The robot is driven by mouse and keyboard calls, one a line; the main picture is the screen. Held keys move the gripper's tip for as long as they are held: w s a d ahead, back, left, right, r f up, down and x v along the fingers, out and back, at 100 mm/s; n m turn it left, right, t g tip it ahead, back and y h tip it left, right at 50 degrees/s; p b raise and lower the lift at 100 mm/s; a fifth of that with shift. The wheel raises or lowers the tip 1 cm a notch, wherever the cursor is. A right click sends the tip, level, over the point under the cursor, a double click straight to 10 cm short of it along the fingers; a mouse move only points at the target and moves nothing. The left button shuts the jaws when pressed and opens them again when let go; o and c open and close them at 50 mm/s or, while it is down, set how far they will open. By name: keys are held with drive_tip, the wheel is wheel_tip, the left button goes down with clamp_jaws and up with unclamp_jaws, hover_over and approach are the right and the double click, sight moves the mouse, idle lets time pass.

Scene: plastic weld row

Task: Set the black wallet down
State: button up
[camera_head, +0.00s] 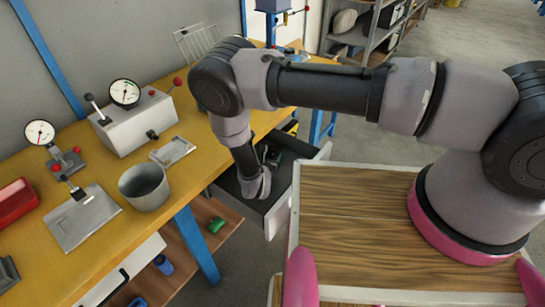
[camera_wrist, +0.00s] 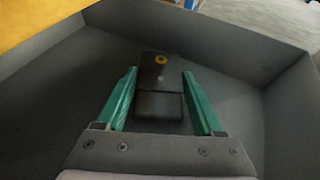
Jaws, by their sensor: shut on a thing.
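My gripper (camera_wrist: 159,74) reaches down into an open dark grey drawer (camera_wrist: 235,92), with its two green fingers apart and a black item between them. That item, which I take to be the black wallet (camera_wrist: 159,104), is a small dark block gripped near the finger middles. A dark flat piece with a yellow ring shows just beyond it; I cannot tell whether it is part of the wallet. In the head view my gripper (camera_head: 258,183) is low in the drawer (camera_head: 283,204), and the wallet is not clearly visible. Whether the wallet touches the drawer floor is unclear.
The yellow workbench (camera_head: 105,255) stands left of the drawer, with a metal cup (camera_head: 144,187), dial gauges and a red tray (camera_head: 15,203). A wood-topped surface (camera_head: 350,230) lies at right. In the wrist view, the drawer floor around the fingers looks clear.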

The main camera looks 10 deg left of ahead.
drive_tip(key=shift+w+f, duration=0.4)
drive_tip(key=shift+f, duration=0.1)
drive_tip(key=shift+f, duration=0.15)
drive_tip(key=o, duration=1.5)
